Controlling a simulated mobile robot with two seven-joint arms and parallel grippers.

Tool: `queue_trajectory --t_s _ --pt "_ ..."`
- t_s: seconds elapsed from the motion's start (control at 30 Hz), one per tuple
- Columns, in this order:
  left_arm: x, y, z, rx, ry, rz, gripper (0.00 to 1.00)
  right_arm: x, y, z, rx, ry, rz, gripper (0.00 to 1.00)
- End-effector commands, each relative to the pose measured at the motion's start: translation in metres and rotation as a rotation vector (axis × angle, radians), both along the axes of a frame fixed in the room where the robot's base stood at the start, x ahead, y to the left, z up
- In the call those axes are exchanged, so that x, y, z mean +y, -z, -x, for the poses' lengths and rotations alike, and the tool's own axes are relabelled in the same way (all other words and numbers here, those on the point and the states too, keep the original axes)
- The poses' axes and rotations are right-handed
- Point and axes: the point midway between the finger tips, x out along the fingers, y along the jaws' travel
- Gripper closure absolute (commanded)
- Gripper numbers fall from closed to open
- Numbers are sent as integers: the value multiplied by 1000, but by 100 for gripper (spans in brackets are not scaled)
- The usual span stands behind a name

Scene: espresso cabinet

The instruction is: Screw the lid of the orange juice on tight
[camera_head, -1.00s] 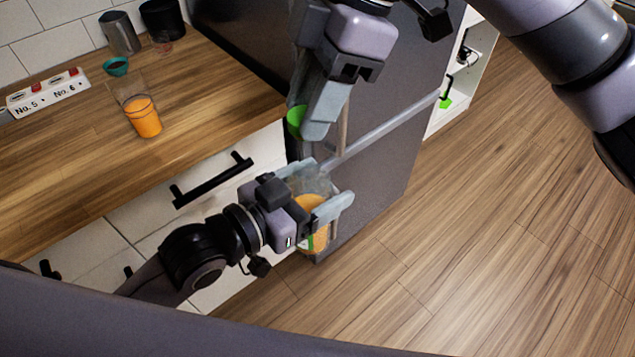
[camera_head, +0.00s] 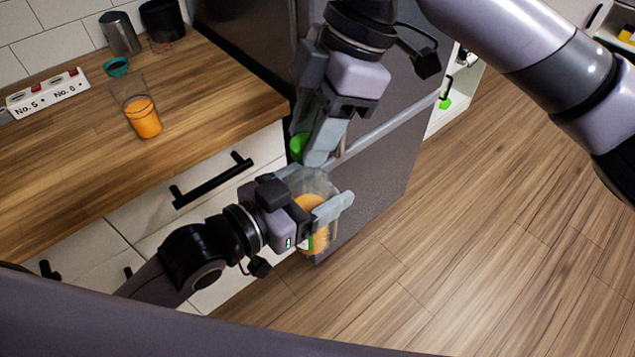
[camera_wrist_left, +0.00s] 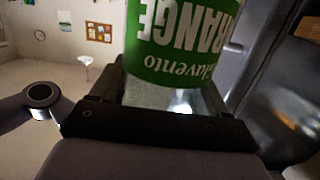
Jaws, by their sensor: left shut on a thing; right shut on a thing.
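The orange juice bottle (camera_head: 310,205) is clear with orange juice inside, held in front of the counter. My left gripper (camera_head: 325,192) is shut on it; its green label (camera_wrist_left: 180,45) fills the top of the left wrist view. My right gripper (camera_head: 312,150) points down just above the bottle and is shut on the green lid (camera_head: 299,147). The lid is close over the bottle's top; my fingers partly hide it, and I cannot tell whether it touches the bottle's neck.
A glass of orange juice (camera_head: 143,118) stands on the wooden counter (camera_head: 200,95), with a teal ring-shaped item (camera_head: 116,67), a metal cup (camera_head: 120,34) and a power strip (camera_head: 48,93) nearby. A dark fridge (camera_head: 375,185) is right behind the bottle. The floor at right is clear.

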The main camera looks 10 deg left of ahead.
Motion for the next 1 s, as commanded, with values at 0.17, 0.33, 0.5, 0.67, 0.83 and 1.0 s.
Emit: queue_trajectory --t_s 0.17,0.33,0.5,0.67,0.83,1.0 --pt "0 -2 0 -4 0 2 100 -1 -2 -1 -1 1 -3 90" --pt "0 -2 0 -4 0 2 100 -1 -2 -1 0 0 -2 90" --pt "0 -2 0 -4 0 2 100 -1 -2 -1 0 0 -2 90" --pt "0 -2 0 -4 0 2 100 -1 3 -1 2 0 -1 90" --pt "0 -2 0 -4 0 2 100 -1 13 -1 2 0 -1 90" --pt "0 -2 0 -4 0 2 100 -1 17 -1 0 0 -1 90"
